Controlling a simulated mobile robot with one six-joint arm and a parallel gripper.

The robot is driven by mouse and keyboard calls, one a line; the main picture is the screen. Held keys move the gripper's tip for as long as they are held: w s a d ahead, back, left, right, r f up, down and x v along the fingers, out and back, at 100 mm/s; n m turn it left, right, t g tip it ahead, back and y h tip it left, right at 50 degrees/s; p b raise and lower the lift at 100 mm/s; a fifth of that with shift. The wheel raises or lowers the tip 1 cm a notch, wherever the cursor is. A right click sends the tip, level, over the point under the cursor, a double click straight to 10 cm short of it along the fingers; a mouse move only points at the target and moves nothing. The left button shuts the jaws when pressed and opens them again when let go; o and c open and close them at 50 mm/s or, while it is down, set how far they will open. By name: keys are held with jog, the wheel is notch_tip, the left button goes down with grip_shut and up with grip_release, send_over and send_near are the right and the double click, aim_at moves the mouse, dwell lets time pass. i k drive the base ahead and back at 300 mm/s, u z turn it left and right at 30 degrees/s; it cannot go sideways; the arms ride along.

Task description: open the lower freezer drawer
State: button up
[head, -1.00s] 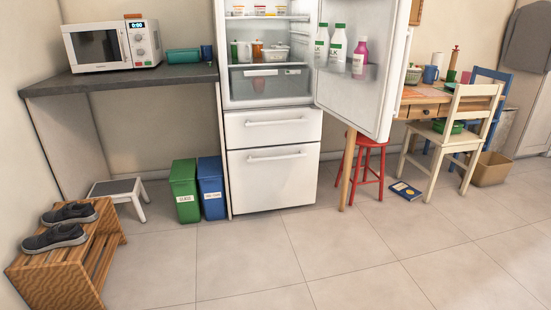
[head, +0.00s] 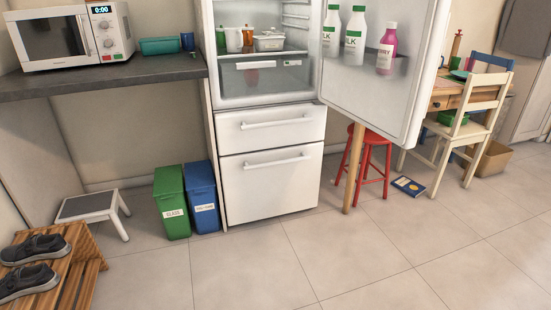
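The white fridge-freezer stands ahead, with its upper fridge door (head: 385,75) swung open to the right. Below the fridge compartment are two freezer drawers, both shut. The upper freezer drawer (head: 268,128) is shallow. The lower freezer drawer (head: 270,187) is taller, with a white horizontal bar handle (head: 277,160) near its top edge. Nothing blocks the view of the lower drawer's front. My gripper is not in the head view.
Green (head: 171,203) and blue (head: 203,197) bins stand just left of the fridge. A step stool (head: 92,207) and shoe rack (head: 60,275) are further left. A red stool (head: 372,165) stands right, under the open door. The floor (head: 340,265) in front is clear.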

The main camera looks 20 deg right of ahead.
aim_at(262, 184)
jog(key=u, duration=0.15)
jog(key=i, duration=0.95)
jog(key=u, duration=0.4)
